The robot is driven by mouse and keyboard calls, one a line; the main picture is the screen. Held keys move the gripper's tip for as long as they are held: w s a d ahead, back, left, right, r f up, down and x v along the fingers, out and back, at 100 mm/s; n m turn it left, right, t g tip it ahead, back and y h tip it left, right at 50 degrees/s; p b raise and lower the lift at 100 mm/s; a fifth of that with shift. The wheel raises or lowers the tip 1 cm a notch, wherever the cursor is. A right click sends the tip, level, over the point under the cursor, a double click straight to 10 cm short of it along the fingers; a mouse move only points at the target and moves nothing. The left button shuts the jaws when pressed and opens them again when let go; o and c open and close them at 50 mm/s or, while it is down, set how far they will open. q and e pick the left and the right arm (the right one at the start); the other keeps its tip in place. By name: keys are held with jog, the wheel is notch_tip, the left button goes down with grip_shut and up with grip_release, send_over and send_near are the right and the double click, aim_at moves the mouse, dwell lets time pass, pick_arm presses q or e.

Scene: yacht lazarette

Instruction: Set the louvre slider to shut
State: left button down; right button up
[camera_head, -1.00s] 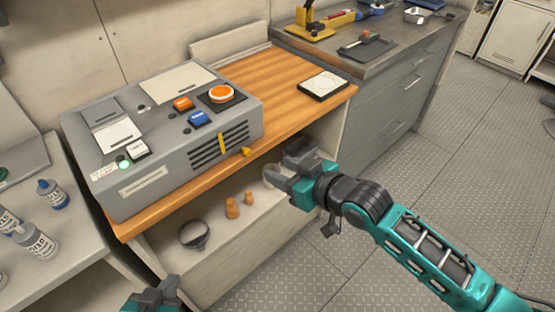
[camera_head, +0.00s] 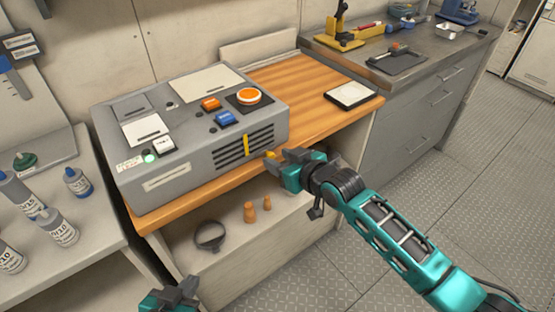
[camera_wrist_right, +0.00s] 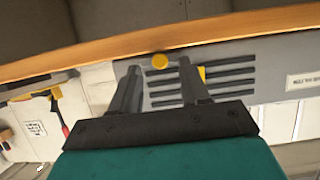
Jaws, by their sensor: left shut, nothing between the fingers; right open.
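The grey console (camera_head: 160,185) has a louvre (camera_head: 262,138) of dark slots on its front face. Contact cannot be told. My left gripper (camera_head: 186,285) is shut and empty, low in the head view.
The console stands on a wooden worktop (camera_head: 310,93) whose front edge runs close below the louvre. Orange (camera_head: 211,104) and blue (camera_head: 225,118) switches and an orange round button (camera_head: 248,96) are on top. A shelf below holds a dark ring (camera_head: 210,236).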

jog(key=shift+x, duration=0.75)
grip_shut()
